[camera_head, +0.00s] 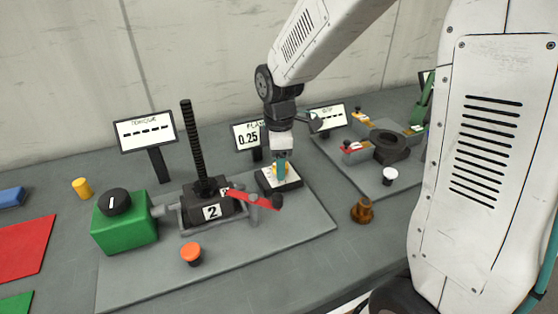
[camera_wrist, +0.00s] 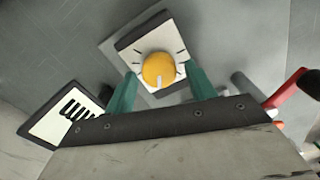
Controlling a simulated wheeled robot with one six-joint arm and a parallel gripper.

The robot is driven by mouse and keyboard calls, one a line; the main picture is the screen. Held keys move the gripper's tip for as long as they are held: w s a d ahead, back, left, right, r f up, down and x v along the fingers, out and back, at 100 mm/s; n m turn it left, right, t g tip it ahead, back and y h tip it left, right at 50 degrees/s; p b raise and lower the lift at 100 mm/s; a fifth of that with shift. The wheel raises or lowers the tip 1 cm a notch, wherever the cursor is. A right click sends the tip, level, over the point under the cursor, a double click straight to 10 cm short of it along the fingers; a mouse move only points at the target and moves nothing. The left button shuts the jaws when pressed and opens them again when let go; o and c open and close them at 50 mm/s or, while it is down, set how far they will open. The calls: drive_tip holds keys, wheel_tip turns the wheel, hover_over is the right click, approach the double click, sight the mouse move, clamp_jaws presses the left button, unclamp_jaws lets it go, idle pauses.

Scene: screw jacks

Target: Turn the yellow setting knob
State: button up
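The yellow setting knob (camera_wrist: 158,69) is round with a pale pointer mark, on a white dial plate (camera_wrist: 132,48) with black tick marks. In the wrist view the mark points toward the bottom of the picture. My gripper (camera_wrist: 158,78) has its two green fingers apart, one on each side of the knob, with gaps visible to it. In the head view my gripper (camera_head: 281,172) points down over the dial plate (camera_head: 291,184), and its fingers largely hide the knob. I cannot tell the exact height of the fingertips over the plate.
A red lever (camera_head: 250,198) and a black jack block marked 2 (camera_head: 212,212) with a tall threaded screw (camera_head: 193,145) are close on the left. An orange button (camera_head: 191,254) is in front.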

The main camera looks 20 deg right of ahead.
drive_tip(key=c, duration=0.8)
drive_tip(key=shift+o, duration=0.2)
drive_tip(key=shift+m, duration=0.3)
drive_tip(key=m, duration=0.4)
drive_tip(key=shift+w, duration=0.1)
drive_tip(key=m, duration=0.4)
drive_tip(key=shift+d+m, duration=0.15)
drive_tip(key=shift+m, duration=0.25)
drive_tip(key=m, duration=0.4)
drive_tip(key=shift+w, duration=0.1)
drive_tip(key=shift+d+r+m, duration=0.1)
drive_tip(key=shift+m, duration=2)
